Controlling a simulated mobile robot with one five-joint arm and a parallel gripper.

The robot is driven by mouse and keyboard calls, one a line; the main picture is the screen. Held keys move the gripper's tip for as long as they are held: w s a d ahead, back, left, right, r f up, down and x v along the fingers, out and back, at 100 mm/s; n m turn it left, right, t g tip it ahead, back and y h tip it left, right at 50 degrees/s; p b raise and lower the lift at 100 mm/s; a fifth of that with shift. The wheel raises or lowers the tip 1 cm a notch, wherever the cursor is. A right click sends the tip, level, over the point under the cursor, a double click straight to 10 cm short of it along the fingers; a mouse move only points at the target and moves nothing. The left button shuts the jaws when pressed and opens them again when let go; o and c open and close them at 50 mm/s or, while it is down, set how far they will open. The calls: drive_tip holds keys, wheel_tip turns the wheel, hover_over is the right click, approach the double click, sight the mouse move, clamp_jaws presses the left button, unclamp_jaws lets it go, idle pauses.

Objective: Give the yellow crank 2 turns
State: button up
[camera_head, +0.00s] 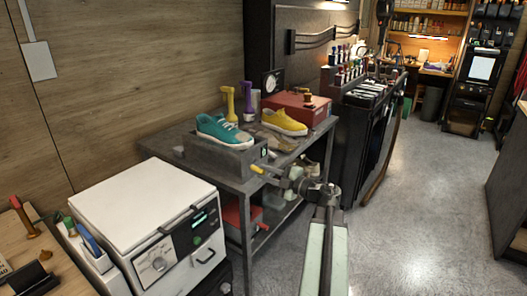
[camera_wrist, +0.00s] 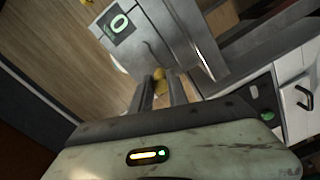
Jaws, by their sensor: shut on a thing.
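The yellow crank (camera_head: 257,169) sticks out from the front of a grey box (camera_head: 215,157) in the head view. In the wrist view its yellow end (camera_wrist: 159,73) shows between the tips of my gripper (camera_wrist: 161,86). My gripper (camera_head: 271,177) is shut on the crank. The fingers hide part of the crank. The box face carries a small dark display (camera_wrist: 119,24) with a pale green 0. A teal sneaker (camera_head: 222,131) stands on top of the box.
The box stands on a grey metal table (camera_head: 175,146) with a yellow sneaker (camera_head: 284,122) and a red case (camera_head: 297,104). A white machine (camera_head: 140,205) stands at the front left. Open floor (camera_head: 420,210) lies to the right.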

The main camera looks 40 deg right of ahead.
drive_tip(key=shift+r, duration=0.55)
drive_tip(key=shift+p, duration=0.3)
drive_tip(key=shift+d+r+p, duration=0.25)
drive_tip(key=shift+r+p, duration=0.5)
drive_tip(key=shift+r, duration=0.05)
drive_tip(key=shift+w+d+r+p, duration=0.2)
drive_tip(key=shift+d+r+p, duration=0.45)
